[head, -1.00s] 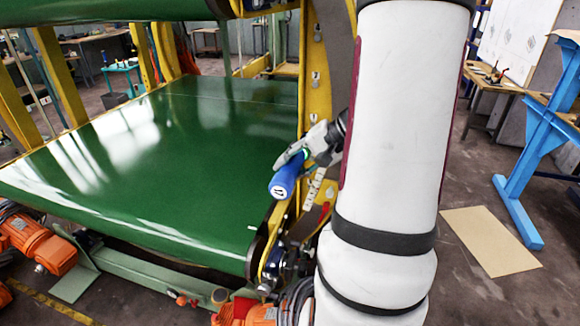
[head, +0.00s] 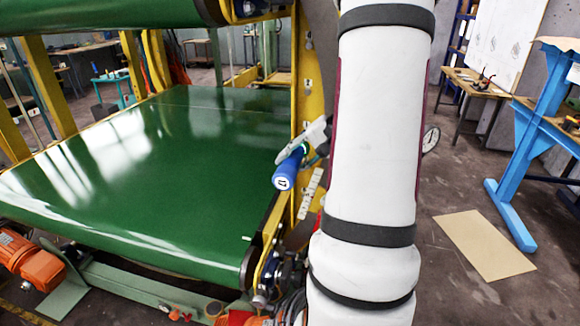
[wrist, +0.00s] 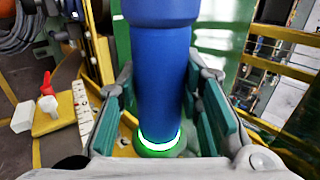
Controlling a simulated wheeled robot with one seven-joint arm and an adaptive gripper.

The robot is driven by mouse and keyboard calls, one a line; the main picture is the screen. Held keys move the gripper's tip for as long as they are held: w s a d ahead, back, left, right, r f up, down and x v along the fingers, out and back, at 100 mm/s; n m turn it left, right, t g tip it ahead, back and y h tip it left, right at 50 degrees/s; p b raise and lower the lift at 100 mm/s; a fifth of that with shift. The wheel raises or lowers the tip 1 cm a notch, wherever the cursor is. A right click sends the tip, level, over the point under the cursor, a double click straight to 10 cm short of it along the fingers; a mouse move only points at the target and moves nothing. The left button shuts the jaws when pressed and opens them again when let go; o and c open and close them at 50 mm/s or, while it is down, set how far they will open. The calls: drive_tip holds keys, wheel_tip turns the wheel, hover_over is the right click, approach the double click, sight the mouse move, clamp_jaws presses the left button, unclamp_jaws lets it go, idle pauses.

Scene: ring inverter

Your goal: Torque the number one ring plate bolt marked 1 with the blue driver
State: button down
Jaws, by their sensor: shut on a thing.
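The blue driver (head: 286,172) is in my gripper (head: 306,148), over the right edge of the green belt in the head view. Its butt end carries a white mark and faces the camera. In the wrist view the driver (wrist: 160,65) stands between the teal-padded fingers of my gripper (wrist: 160,112), which are shut on it. A green and white glowing ring (wrist: 160,141) circles its lower part. Its tip is hidden. A yellow upright plate (head: 308,95) with several bolts stands behind the gripper. I cannot make out a bolt marked 1.
The green belt (head: 150,160) fills the left. Orange motors (head: 33,266) sit low at its front. A red-handled valve (wrist: 47,88) is left of the gripper in the wrist view. A blue stand (head: 515,180) and a cardboard sheet (head: 483,245) are at right, with open floor around.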

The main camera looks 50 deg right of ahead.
drive_tip(key=shift+w+d+r, duration=0.1)
drive_tip(key=shift+w+d, duration=0.15)
drive_tip(key=shift+d, duration=0.4)
drive_tip(key=shift+w+d+r, duration=0.1)
drive_tip(key=shift+w+d, duration=0.15)
drive_tip(key=shift+d, duration=0.35)
idle(2.7)
drive_tip(key=shift+s+a+f+b, duration=0.1)
drive_tip(key=shift+s+a, duration=0.2)
drive_tip(key=shift+a, duration=0.5)
drive_tip(key=shift+s+a+r+b, duration=0.1)
drive_tip(key=shift+s+a, duration=0.25)
drive_tip(key=shift+a, duration=0.45)
drive_tip(key=shift+s+a+f+b, duration=0.1)
drive_tip(key=shift+s+a, duration=0.2)
drive_tip(key=shift+a, duration=0.5)
